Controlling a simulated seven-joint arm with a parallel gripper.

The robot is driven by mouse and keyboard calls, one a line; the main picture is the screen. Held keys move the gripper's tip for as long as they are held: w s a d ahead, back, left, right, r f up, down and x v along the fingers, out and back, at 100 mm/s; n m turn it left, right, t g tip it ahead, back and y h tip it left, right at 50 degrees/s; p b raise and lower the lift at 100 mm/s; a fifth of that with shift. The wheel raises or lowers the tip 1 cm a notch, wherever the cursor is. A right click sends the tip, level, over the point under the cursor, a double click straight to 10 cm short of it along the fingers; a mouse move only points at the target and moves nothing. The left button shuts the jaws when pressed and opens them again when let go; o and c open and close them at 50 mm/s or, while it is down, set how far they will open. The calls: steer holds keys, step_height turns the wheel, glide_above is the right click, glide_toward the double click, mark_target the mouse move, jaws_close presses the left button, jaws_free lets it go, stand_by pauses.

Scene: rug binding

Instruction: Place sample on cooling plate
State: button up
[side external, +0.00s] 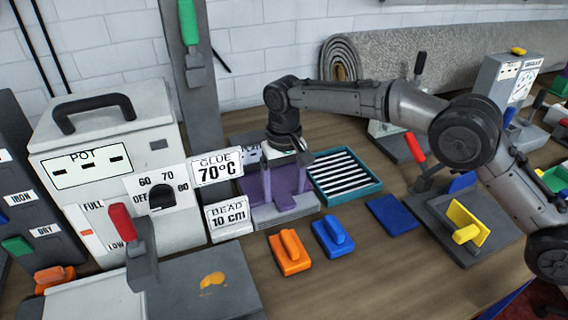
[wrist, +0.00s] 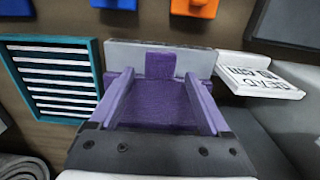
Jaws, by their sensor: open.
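My gripper (side external: 283,193) points down over a purple piece (wrist: 150,108) on a grey base (side external: 272,214). In the wrist view, its two purple fingers (wrist: 159,82) stand apart on either side of the purple surface, with a gap between them. I cannot tell whether they touch it. The purple piece, seemingly the sample, is mostly hidden by the gripper in the side view. A teal tray with black and white slats (side external: 374,186), seemingly the cooling plate, is just right of the base and holds nothing. It also shows at left in the wrist view (wrist: 95,73).
The glue pot (side external: 110,150) and its signs, glue (side external: 217,168) and bead (side external: 228,214), stand close on the left. Orange (side external: 290,253) and blue (side external: 333,237) handled blocks lie in front. A flat blue piece (side external: 393,214) lies right. A rolled rug (side external: 450,60) lies behind.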

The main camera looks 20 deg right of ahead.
step_height(320, 180, up, 10)
steer(key=shift+r, duration=0.15)
stand_by(0.3)
steer(key=s+d+r+t, duration=0.1)
steer(key=s+d+r, duration=0.3)
steer(key=d+r, duration=0.25)
steer(key=s+d+r+t, duration=0.1)
steer(key=s+d+r, duration=0.35)
steer(key=d, duration=0.25)
steer(key=s+d+r+t, duration=0.2)
steer(key=s+d, duration=0.7)
steer(key=s, duration=0.2)
steer(key=s+d+f, duration=0.3)
steer(key=s+f, duration=0.2)
steer(key=s, duration=0.3)
steer(key=s+d+f+t, duration=0.1)
steer(key=s+d+f, duration=0.2)
steer(key=s+f, duration=0.2)
steer(key=s, duration=0.3)
steer(key=shift+s+f+t, duration=0.25)
steer(key=shift+t, duration=0.05)
